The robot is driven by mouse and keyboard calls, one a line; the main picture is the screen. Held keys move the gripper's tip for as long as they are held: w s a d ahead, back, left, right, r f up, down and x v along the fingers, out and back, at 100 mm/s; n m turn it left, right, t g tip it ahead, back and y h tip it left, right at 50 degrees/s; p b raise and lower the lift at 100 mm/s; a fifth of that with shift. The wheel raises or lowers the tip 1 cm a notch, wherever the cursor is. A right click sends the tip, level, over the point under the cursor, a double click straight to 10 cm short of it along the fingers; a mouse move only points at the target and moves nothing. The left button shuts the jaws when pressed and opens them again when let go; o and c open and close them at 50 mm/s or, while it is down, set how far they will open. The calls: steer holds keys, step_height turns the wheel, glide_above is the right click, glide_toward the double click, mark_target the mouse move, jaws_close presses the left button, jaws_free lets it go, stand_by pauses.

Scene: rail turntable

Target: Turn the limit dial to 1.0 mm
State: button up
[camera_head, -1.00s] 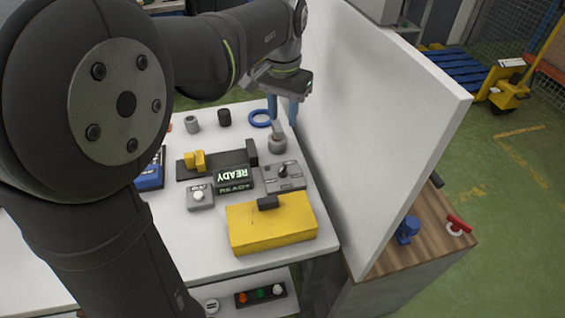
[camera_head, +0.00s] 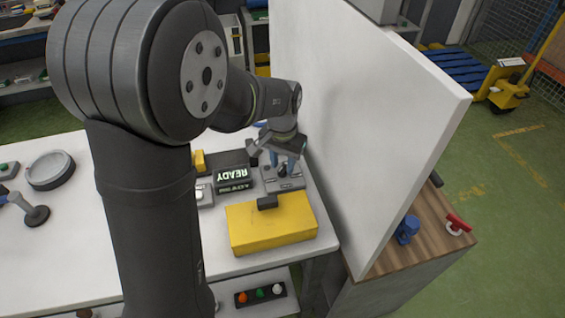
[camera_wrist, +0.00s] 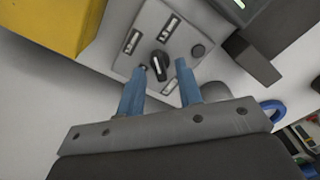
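The limit dial is a black knob with a white pointer line (camera_wrist: 159,65) on a grey plate (camera_wrist: 150,22) in the wrist view. Labels surround the knob; one near its top reads about 1.5, the others are too small to read surely. In the head view the dial plate (camera_head: 284,184) lies right of the READY display (camera_head: 233,176). My gripper (camera_head: 288,166) is above the plate. In the wrist view its two blue fingers (camera_wrist: 160,70) are apart, one on each side of the knob. Contact with the knob cannot be told.
A tall white panel (camera_head: 355,120) rises close on the right. A dark block (camera_wrist: 252,60) sits beside the plate.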

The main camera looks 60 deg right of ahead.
steer(key=shift+f, duration=0.25)
jaws_close()
steer(key=n, duration=0.3)
steer(key=shift+n, duration=2.5)
